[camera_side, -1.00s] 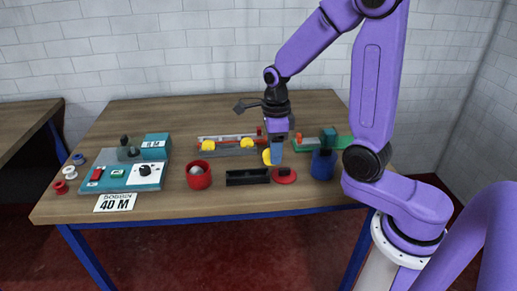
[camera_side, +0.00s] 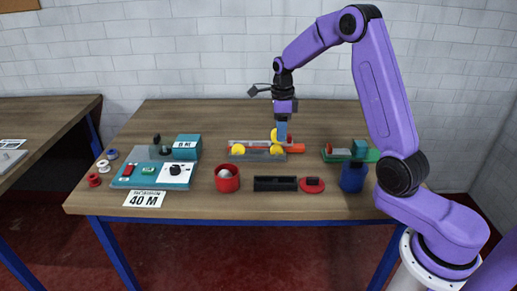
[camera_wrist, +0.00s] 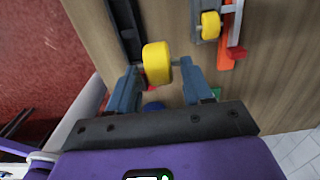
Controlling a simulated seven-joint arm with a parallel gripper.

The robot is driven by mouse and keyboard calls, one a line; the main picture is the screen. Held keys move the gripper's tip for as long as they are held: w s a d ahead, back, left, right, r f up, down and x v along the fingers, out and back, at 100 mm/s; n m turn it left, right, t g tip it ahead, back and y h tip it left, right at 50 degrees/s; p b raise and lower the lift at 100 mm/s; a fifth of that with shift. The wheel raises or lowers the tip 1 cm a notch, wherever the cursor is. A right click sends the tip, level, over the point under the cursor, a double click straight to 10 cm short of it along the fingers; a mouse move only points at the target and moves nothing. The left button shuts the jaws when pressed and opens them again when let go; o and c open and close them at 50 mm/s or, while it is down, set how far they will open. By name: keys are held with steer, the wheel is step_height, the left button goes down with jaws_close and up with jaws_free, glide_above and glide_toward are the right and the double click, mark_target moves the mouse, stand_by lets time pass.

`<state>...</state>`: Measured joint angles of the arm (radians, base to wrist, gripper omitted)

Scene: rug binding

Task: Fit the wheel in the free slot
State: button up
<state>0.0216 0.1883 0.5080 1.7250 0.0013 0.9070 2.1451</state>
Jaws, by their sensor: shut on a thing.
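My gripper (camera_side: 282,138) is shut on a yellow wheel (camera_side: 274,134), held above the right part of a grey wheel holder (camera_side: 257,157). In the wrist view the wheel (camera_wrist: 157,62) sits between my two fingertips (camera_wrist: 158,78), which grip its short axle ends. The holder carries two more yellow wheels, a left one (camera_side: 238,149) and a right one (camera_side: 276,150). One holder wheel (camera_wrist: 210,25) shows at the top right of the wrist view. The held wheel appears apart from the holder. The free slot cannot be made out.
An orange-red bar (camera_side: 297,148) runs along the holder. In front lie a red cup (camera_side: 227,180), a black tray (camera_side: 275,184), a red disc (camera_side: 312,187) and a blue container (camera_side: 353,178). A green fixture (camera_side: 340,154) stands right, a teal control panel (camera_side: 150,181) left.

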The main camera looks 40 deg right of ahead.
steer(key=w+f, duration=0.2)
steer(key=w, duration=0.1)
steer(key=w+d+f, duration=0.1)
steer(key=w+f, duration=0.2)
steer(key=w, duration=0.1)
steer(key=w+f, duration=0.3)
steer(key=w, duration=0.1)
steer(key=shift+d+f, duration=0.25)
steer(key=shift+d, duration=0.15)
steer(key=shift+w+f, duration=0.15)
steer(key=shift+f, duration=1.55)
steer(key=o, duration=0.9)
steer(key=shift+f, duration=0.15)
steer(key=shift+c, duration=0.2)
